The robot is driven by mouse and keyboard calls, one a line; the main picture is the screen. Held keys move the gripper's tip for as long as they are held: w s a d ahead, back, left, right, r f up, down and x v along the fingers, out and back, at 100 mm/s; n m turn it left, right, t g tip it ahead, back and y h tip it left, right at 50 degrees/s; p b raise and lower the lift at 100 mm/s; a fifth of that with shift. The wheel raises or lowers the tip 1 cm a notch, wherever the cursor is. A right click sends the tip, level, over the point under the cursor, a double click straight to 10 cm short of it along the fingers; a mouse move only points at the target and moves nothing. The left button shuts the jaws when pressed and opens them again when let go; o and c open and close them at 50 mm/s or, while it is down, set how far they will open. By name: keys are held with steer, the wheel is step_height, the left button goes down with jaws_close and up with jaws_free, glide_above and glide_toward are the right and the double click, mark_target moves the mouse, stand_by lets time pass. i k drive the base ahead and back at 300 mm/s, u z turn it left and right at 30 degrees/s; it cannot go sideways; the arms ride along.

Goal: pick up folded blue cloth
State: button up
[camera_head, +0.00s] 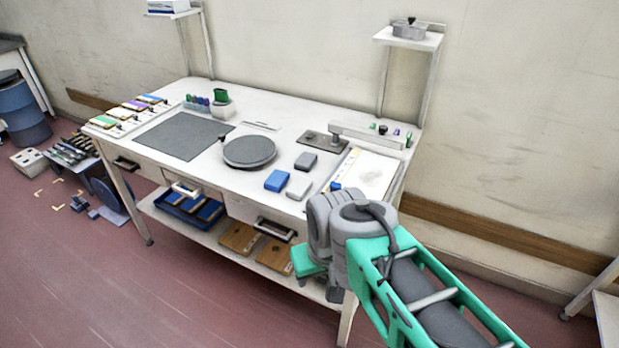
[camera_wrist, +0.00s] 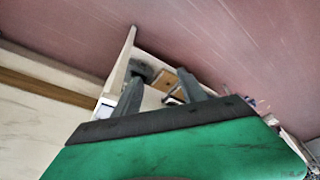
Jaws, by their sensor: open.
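The folded blue cloth (camera_head: 277,181) lies on the white workbench (camera_head: 212,183), right of the round grey turntable, near the front edge. My gripper (camera_head: 318,288) hangs in front of the bench's right end, below the tabletop and apart from the cloth. In the wrist view its two fingers (camera_wrist: 158,98) are spread and empty, with the bench's lower part beyond. The cloth cannot be made out in the wrist view.
The round turntable (camera_head: 249,151) and a dark mat (camera_head: 184,136) take up the bench's middle and left. A metal arm fixture (camera_head: 365,136) and a white board (camera_head: 368,176) are at the right. Drawer handles (camera_head: 275,229) protrude at the front.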

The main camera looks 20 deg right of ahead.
mark_target(276, 183)
steer(key=u, duration=1)
steer(key=i, duration=1.4)
steer(key=z, duration=0.8)
